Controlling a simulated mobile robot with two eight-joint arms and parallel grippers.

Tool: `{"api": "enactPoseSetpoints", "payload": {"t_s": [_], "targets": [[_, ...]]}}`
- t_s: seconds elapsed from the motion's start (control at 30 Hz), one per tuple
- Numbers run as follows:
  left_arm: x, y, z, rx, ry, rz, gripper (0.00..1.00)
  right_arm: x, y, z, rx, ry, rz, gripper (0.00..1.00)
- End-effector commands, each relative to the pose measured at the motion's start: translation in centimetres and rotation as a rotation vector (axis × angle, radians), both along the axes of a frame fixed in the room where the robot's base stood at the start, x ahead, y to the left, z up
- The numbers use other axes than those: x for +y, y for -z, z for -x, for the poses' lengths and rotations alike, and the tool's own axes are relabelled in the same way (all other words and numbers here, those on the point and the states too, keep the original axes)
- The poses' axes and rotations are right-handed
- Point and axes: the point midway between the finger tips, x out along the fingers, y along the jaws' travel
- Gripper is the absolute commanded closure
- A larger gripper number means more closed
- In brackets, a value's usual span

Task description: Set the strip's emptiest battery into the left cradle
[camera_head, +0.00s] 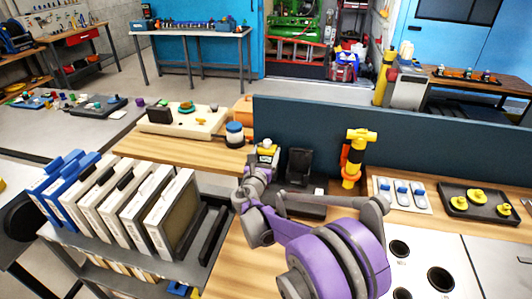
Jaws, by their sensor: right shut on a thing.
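My right gripper (262,168), on the purple and grey arm, is shut on a small pale block with a yellow top (267,150). The block is too small to tell for certain whether it is a battery. It is held in front of the dark blue panel, just left of a black upright holder (299,166), which may be a cradle. The gripper hides what lies directly behind it. A white strip (419,207) with several blue and white pieces (402,190) lies to the right; no charge marks are readable. My left gripper is out of view.
A yellow and orange tool (352,158) stands right of the holder. A black tray (480,211) with yellow knobs lies at far right. The dark blue panel (320,130) blocks the back. A rack of framed filters (145,212) stands at left.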

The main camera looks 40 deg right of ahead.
Motion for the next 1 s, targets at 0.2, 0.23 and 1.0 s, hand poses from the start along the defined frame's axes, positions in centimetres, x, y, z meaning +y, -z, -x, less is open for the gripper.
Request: {"api": "enactPoseSetpoints", "payload": {"t_s": [0.2, 0.23, 1.0], "targets": [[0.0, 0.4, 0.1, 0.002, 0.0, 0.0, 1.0, 0.0, 0.5, 0.0, 0.0, 0.0, 0.001, 1.0], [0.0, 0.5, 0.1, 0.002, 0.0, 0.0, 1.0, 0.0, 0.5, 0.0, 0.0, 0.0, 0.001, 1.0], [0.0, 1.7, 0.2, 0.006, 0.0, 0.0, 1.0, 0.0, 2.0, 0.0, 0.0, 0.0, 0.001, 1.0]]}}
